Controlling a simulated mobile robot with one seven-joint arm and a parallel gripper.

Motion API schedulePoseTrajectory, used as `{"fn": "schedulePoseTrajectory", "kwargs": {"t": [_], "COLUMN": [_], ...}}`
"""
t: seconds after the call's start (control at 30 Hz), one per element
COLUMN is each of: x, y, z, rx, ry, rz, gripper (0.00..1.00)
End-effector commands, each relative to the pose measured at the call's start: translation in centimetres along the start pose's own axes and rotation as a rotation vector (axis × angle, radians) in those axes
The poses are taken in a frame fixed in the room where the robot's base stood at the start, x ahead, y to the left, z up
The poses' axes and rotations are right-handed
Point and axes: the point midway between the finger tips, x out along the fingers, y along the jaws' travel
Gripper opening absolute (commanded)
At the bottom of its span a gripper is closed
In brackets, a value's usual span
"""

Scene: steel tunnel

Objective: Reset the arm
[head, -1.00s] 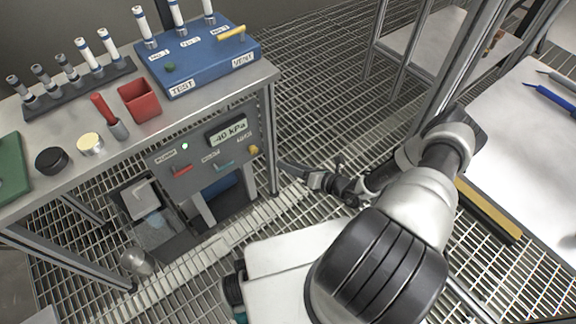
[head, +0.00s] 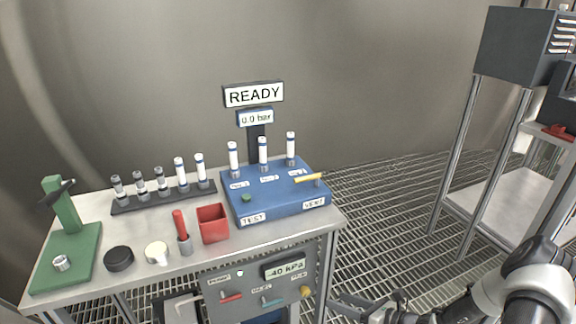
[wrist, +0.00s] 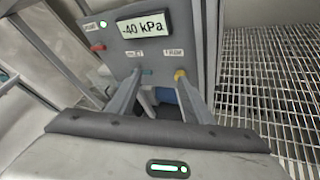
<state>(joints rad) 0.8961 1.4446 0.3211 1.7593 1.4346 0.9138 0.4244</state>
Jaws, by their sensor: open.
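My gripper (wrist: 160,80) is open and empty in the wrist view, its two fingers spread in front of the grey control panel (wrist: 148,50). In the head view my gripper (head: 340,299) shows at the bottom edge, just right of the panel (head: 262,284), and my arm comes in from the lower right corner. The picture does not settle whether the fingertips touch the panel. The panel reads -40 kPa and has red, teal and yellow controls.
A steel bench (head: 130,270) carries a blue test block (head: 280,207) with white-topped cylinders, a tube rack (head: 165,200), a red bin (head: 213,223) and a green stand (head: 70,250). A sign (head: 253,95) reads READY. Open grating lies right of the bench.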

Motion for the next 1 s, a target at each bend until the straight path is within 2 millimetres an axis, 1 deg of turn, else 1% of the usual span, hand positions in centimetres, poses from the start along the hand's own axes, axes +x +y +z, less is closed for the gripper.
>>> {"fn": "schedulePoseTrajectory", "kwargs": {"t": [0.03, 0.1, 0.17, 0.2, 0.27, 0.3, 0.37, 0.4, 0.57, 0.6, 0.7, 0.77, 0.8, 0.9, 1.0], "x": [-0.3, -0.9, -1.4, -1.8, -2.5, -3.0, -3.9, -4.5, -7.4, -8.2, -10.5, -11.9, -12.9, -15.5, -18.1], "y": [1.3, 3.4, 5.4, 6.7, 8.7, 10.1, 12.1, 13.5, 18.9, 20.2, 23.3, 25.1, 26.3, 28.9, 31.1], "z": [2.8, 5.5, 7.7, 9.1, 11.1, 12.3, 14.0, 15.1, 18.8, 19.6, 21.5, 22.5, 23.1, 24.5, 25.6], "rx": [-0.123, -0.284, -0.418, -0.507, -0.639, -0.727, -0.858, -0.944, -1.283, -1.367, -1.573, -1.694, -1.774, -1.972, -2.152], "ry": [0.049, 0.117, 0.174, 0.211, 0.267, 0.304, 0.358, 0.395, 0.537, 0.573, 0.66, 0.713, 0.747, 0.835, 0.918], "rz": [0.052, 0.127, 0.19, 0.231, 0.291, 0.33, 0.387, 0.424, 0.561, 0.592, 0.661, 0.698, 0.72, 0.764, 0.79], "gripper": [0.46, 0.46, 0.46, 0.46, 0.46, 0.46, 0.46, 0.46, 0.46, 0.46, 0.46, 0.46, 0.46, 0.46, 0.46]}}
